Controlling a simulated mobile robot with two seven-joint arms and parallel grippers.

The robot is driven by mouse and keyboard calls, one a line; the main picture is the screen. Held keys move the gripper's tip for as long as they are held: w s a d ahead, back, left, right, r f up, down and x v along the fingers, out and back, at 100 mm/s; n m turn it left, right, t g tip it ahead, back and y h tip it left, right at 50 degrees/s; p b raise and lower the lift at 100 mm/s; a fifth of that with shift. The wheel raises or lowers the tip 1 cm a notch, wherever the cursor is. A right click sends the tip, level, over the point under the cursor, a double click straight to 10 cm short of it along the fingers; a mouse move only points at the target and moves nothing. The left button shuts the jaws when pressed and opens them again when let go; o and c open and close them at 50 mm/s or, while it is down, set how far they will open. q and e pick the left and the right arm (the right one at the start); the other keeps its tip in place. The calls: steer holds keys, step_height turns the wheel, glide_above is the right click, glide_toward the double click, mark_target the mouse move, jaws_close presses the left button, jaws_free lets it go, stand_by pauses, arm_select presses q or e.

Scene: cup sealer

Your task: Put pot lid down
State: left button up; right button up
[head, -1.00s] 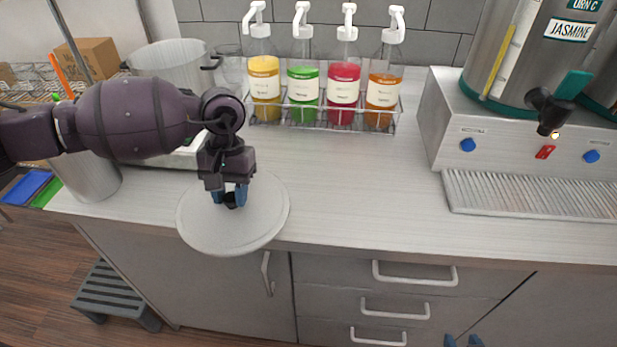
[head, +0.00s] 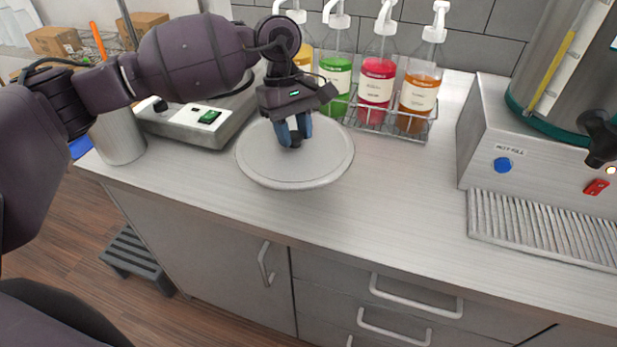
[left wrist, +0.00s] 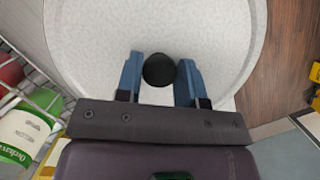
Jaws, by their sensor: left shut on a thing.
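The pot lid (head: 258,162) is a round, light grey disc with a black knob (head: 296,140). In the head view it appears over the counter, in front of the syrup bottles; I cannot tell whether it touches the counter. My left gripper (head: 294,132) is above the lid's middle, shut on the knob. In the left wrist view the blue fingers stand on either side of the black knob (left wrist: 159,69), and the lid (left wrist: 95,40) fills much of the picture. My right gripper is not in view.
A rack of pump bottles (head: 378,80) stands behind the lid. A hot plate (head: 190,128) and a metal container (head: 118,137) are to its left. The urn stand (head: 500,130) with a drip tray (head: 540,228) is at right. The counter (head: 400,185) between is clear.

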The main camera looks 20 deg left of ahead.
mark_target(306, 145)
arm_select(q)
steer(key=w+r+n, duration=0.1)
steer(key=r+n, duration=0.1)
steer(key=n, duration=0.1)
steer(key=w+r+n+t+b, duration=0.1)
steer(key=r+n, duration=0.1)
steer(key=n, duration=0.1)
steer(key=w+d+r+n+t, duration=0.1)
steer(key=r+n, duration=0.1)
steer(key=n, duration=0.1)
steer(key=shift+w+r+h+b, duration=0.3)
steer(key=shift+r+h, duration=0.05)
steer(key=shift+h, duration=0.05)
steer(key=f+n, duration=0.1)
steer(key=f, duration=0.3)
steer(key=f+n, duration=0.1)
steer(key=f, duration=0.3)
steer(key=f+n+t, duration=0.1)
steer(key=f, duration=0.4)
steer(key=shift+w, duration=0.35)
steer(key=shift+f, duration=0.75)
step_height(306, 145, down, 4)
steer(key=shift+r, duration=0.15)
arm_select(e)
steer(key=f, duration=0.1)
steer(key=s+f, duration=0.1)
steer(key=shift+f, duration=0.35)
